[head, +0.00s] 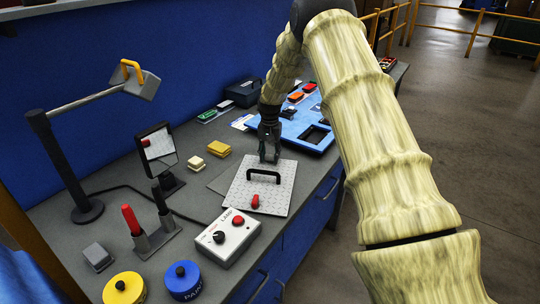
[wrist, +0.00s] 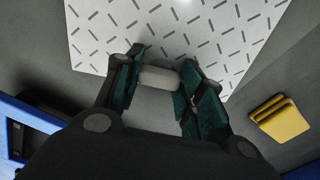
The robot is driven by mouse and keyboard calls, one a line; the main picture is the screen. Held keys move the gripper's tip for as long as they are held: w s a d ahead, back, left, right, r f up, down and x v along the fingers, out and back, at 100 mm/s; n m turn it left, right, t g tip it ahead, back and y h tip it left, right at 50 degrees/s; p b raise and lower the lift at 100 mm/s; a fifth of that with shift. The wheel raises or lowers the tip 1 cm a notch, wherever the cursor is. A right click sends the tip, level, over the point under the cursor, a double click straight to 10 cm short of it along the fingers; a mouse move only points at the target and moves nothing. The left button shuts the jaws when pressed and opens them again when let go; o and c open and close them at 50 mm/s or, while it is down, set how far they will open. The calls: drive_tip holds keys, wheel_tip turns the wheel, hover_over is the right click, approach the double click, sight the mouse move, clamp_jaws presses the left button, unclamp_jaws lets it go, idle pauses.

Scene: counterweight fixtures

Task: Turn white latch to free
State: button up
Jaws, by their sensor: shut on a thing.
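A light metal plate with a tread pattern (head: 241,192) lies on the bench, and its edge fills the top of the wrist view (wrist: 95,45). A black handle (head: 264,173) stands up from its middle. A red latch (head: 255,201) sits at its near edge. My gripper (head: 270,157) reaches down at the plate's far edge. In the wrist view my gripper (wrist: 158,79) is shut on the pale, rounded white latch (wrist: 158,76), with a finger on each side. The latch lies across the gap at the plate's edge. In the head view the fingers hide it.
A control box with a red button (head: 230,237) stands nearer on the bench. Yellow blocks (head: 219,148) lie left of the plate, also in the wrist view (wrist: 275,120). A blue tray (head: 294,127) lies behind. A mirror (head: 158,146) and lamp (head: 62,160) stand left.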

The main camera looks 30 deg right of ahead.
sight(270, 155)
idle(0.8)
drive_tip(key=o, duration=1)
wheel_tip(270, 155, up, 12)
drive_tip(key=shift+r, duration=0.1)
